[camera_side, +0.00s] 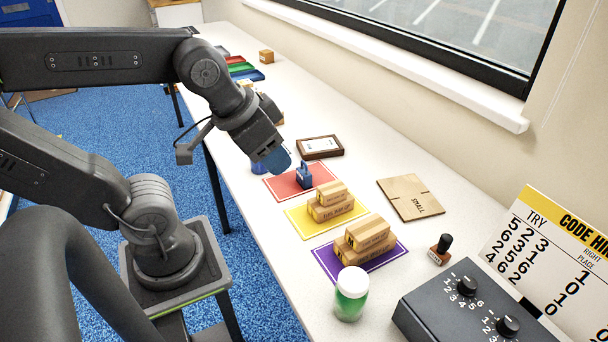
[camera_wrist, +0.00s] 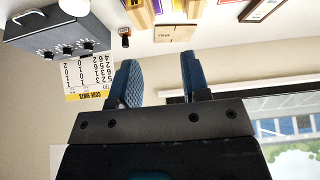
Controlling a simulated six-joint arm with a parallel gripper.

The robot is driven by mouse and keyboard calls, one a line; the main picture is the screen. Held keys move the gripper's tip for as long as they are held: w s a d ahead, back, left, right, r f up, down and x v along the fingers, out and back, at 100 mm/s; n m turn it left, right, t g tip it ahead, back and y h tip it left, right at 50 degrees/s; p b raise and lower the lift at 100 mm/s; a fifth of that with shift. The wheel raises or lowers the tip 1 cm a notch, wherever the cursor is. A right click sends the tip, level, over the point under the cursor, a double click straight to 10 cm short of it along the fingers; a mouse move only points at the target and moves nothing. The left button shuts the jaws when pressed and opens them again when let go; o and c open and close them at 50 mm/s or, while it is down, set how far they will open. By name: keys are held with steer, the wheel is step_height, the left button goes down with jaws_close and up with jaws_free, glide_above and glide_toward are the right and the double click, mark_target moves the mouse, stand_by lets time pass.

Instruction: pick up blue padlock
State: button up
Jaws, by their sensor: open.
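The blue padlock (camera_side: 304,176) stands upright on the red mat (camera_side: 282,188) in the side view. My gripper (camera_side: 277,160) is above and just left of the padlock in that picture, apart from it. In the wrist view my gripper (camera_wrist: 160,72) shows two blue-padded fingers spread apart with nothing between them. The padlock does not show in the wrist view.
Small cartons (camera_side: 330,196) sit on a yellow mat (camera_side: 300,221), and more cartons (camera_side: 366,236) on a purple mat (camera_side: 330,266). A green-filled jar (camera_side: 351,294) and a dark dial box (camera_side: 465,310) are nearer.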

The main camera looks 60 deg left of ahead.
steer(key=o, duration=0.3)
steer(key=m+g+y, duration=0.4)
steer(key=m+g, duration=0.2)
steer(key=m, duration=1.2)
glide_above(306, 167)
steer(key=d, duration=0.5)
step_height(306, 167, down, 12)
steer(key=x, duration=0.5)
steer(key=a+x, duration=0.1)
steer(key=x, duration=0.2)
steer(key=shift+w, duration=0.3)
steer(key=shift+y, duration=0.3)
steer(key=shift+a+x, duration=0.2)
steer(key=shift+x, duration=2.5)
